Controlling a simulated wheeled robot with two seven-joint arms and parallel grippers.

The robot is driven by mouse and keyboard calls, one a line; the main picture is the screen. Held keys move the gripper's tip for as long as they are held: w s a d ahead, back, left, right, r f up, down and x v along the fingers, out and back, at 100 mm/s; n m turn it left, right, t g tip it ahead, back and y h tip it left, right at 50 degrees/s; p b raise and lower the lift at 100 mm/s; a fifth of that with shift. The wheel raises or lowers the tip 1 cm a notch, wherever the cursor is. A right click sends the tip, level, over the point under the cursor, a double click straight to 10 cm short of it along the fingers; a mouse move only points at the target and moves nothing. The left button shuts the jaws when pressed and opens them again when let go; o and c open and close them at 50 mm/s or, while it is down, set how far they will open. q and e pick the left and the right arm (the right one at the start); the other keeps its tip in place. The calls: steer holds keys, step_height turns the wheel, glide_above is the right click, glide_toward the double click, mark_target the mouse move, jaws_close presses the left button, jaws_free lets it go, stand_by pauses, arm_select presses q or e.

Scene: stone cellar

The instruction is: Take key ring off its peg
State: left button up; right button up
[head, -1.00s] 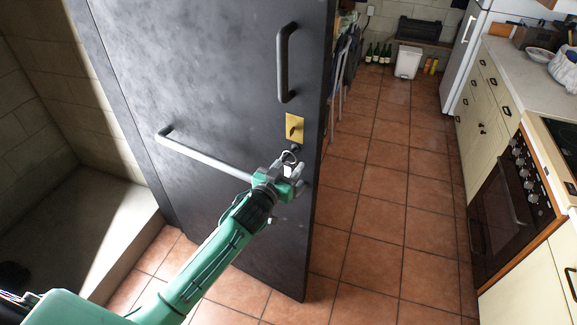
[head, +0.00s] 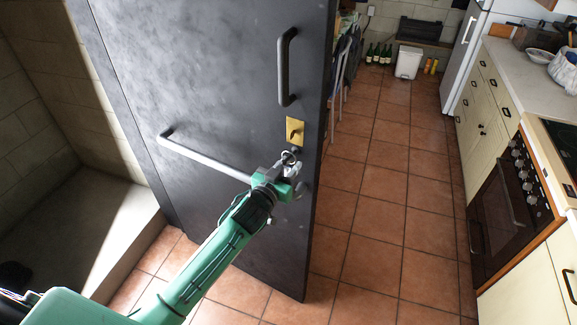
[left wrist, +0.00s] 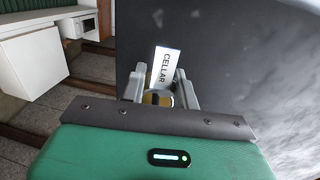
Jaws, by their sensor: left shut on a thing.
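The key ring (head: 287,156) is a small metal loop at my left gripper's fingertips in the head view, just below the brass plate on the dark door. Its white tag (left wrist: 165,68) reads CELLAR in the left wrist view and stands out beyond the fingers. My left gripper (head: 289,165) is shut on the key ring, close in front of the door. It also shows in the left wrist view (left wrist: 161,86). A small dark peg (head: 296,150) sits under the plate. I cannot tell whether the ring still hangs on it. My right gripper is not in view.
The dark door (head: 215,85) stands ajar with a vertical handle (head: 284,65), a brass plate (head: 295,131) and a long grey bar (head: 205,158). A kitchen counter with an oven (head: 505,205) is at right. The tiled floor (head: 375,220) between is clear.

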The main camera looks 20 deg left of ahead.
arm_select(q)
steer(key=shift+r+p+v, duration=0.25)
steer(key=shift+p+v, duration=0.3)
steer(key=shift+v, duration=0.8)
steer(key=shift+r+p+v, duration=0.2)
steer(key=shift+p+v, duration=0.35)
steer(key=shift+v, duration=0.75)
steer(key=shift+s, duration=0.1)
steer(key=p, duration=0.2)
glide_toward(287, 166)
steer(key=shift+v, duration=0.9)
steer(key=shift+d+b, duration=0.1)
steer(key=shift+b, duration=0.2)
